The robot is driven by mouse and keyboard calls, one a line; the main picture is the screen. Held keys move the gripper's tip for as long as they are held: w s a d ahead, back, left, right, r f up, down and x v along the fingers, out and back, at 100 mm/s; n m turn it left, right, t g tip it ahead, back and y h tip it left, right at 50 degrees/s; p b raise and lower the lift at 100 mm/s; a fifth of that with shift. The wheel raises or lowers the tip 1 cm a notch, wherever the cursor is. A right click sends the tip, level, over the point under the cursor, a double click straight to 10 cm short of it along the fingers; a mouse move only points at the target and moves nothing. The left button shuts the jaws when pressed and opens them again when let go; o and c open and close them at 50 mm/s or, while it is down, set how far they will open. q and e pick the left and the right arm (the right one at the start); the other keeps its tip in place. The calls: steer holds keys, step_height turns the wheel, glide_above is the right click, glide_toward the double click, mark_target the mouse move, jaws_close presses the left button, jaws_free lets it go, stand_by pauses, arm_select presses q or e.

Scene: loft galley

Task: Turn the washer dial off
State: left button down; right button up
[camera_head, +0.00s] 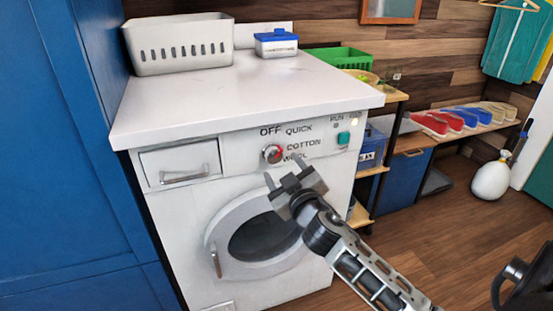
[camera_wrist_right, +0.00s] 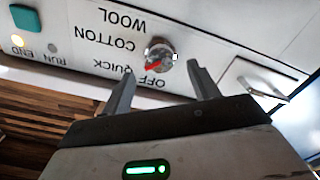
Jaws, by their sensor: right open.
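The washer (camera_head: 185,215) stands ahead with its round door closed. Its dial (camera_head: 272,154) is a small silver knob with a red mark, on the front panel among the labels OFF, QUICK, COTTON and WOOL. In the right wrist view the dial (camera_wrist_right: 160,54) appears upside down with the panel. My right gripper (camera_head: 283,172) is open and empty, just below and in front of the dial. Its fingers (camera_wrist_right: 162,74) straddle the dial's line, apart from it. My left gripper is not in view.
A teal button (camera_head: 343,138) and a lit END lamp (camera_wrist_right: 18,40) are on the panel. The detergent drawer (camera_head: 180,163) is left of the dial. A grey basket (camera_head: 180,60) and blue-lidded box (camera_head: 276,50) stand on top. A blue cabinet (camera_head: 75,150) flanks the left.

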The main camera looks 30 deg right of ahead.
mark_target(275, 158)
steer(key=x, duration=0.5)
steer(key=c, duration=1)
